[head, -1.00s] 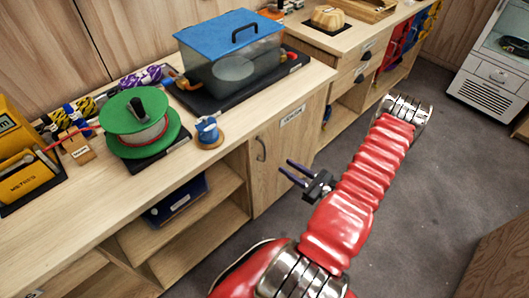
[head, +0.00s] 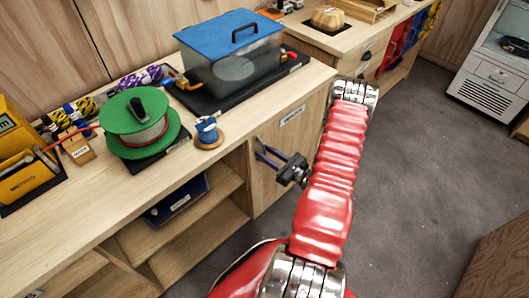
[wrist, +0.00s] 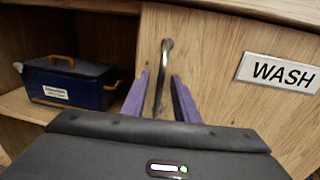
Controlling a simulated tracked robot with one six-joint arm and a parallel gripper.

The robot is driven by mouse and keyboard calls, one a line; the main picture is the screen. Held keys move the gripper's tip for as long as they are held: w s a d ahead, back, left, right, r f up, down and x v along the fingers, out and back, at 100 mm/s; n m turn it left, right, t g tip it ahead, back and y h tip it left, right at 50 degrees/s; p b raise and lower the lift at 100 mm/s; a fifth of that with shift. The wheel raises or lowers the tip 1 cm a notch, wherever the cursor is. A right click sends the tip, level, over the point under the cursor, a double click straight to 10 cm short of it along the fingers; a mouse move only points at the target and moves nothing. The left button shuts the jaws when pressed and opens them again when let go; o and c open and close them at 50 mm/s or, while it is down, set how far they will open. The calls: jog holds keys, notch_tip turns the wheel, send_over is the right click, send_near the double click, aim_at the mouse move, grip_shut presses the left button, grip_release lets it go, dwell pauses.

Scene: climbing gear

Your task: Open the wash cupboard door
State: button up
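The wash cupboard door (head: 275,190) is a pale wooden door under the counter and looks shut. Its WASH label (wrist: 282,73) shows at the right in the wrist view. The door's curved metal handle (wrist: 167,62) stands upright near the door's left edge. My gripper (head: 261,151) is open in front of the door, its purple fingers at the handle. In the wrist view my gripper (wrist: 161,88) has one finger on each side of the handle's lower part, with gaps showing. In the head view the fingers mostly hide the handle.
Left of the door is an open shelf (head: 205,215) with a dark blue box (wrist: 70,82). On the counter above stand a blue-lidded clear tank (head: 235,65), a green spool (head: 140,125) and a small blue spool (head: 207,133). Grey floor to the right is clear.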

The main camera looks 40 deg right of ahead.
jog(key=shift+w+a, duration=0.1)
jog(key=shift+w, duration=0.35)
grip_shut()
dwell(1.2)
